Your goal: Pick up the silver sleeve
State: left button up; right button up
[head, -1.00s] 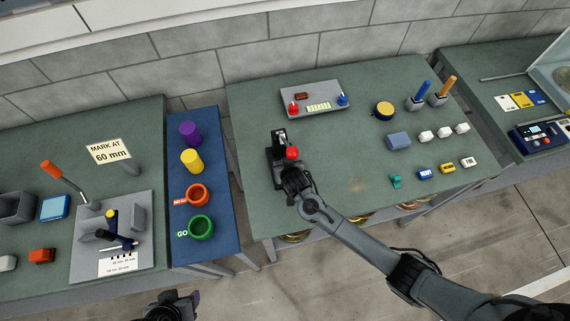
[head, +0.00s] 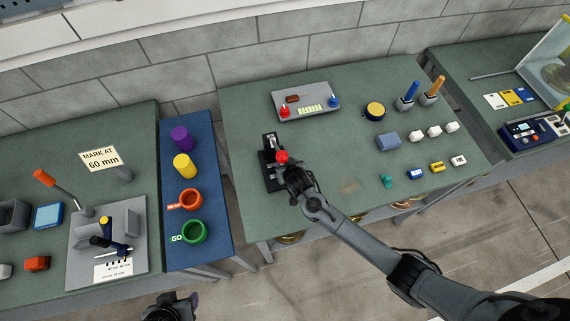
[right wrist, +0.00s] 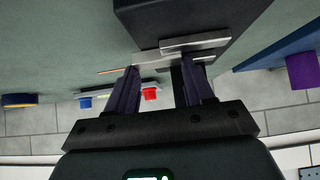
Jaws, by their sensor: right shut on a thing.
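The silver sleeve (right wrist: 156,59) shows in the right wrist view as a pale metallic piece between the fingertips of my right gripper (right wrist: 165,68), which is shut on it. It is partly hidden, and its far end cannot be made out. In the head view my right gripper (head: 291,177) is at the right side of a black fixture (head: 271,172) with a red ball knob (head: 281,157). The sleeve is too small to make out there. The fixture's dark block (right wrist: 180,22) is close beyond the fingers in the wrist view. My left gripper (head: 170,307) is at the bottom edge, its fingers unclear.
A grey panel (head: 306,101) with red and blue knobs is behind the fixture. Blocks, a yellow-topped disc (head: 375,109) and two handled holders stand to the right. A blue strip (head: 203,244) with coloured cylinders and rings is to the left. Green table surface (head: 240,105) is free around the fixture.

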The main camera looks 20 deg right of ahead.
jog(key=shift+f, duration=0.1)
jog(key=o, duration=1.1)
jog(key=v, duration=1.1)
jog(key=shift+w+p, duration=0.1)
jog(key=shift+p, duration=0.3)
jog(key=shift+o, duration=0.2)
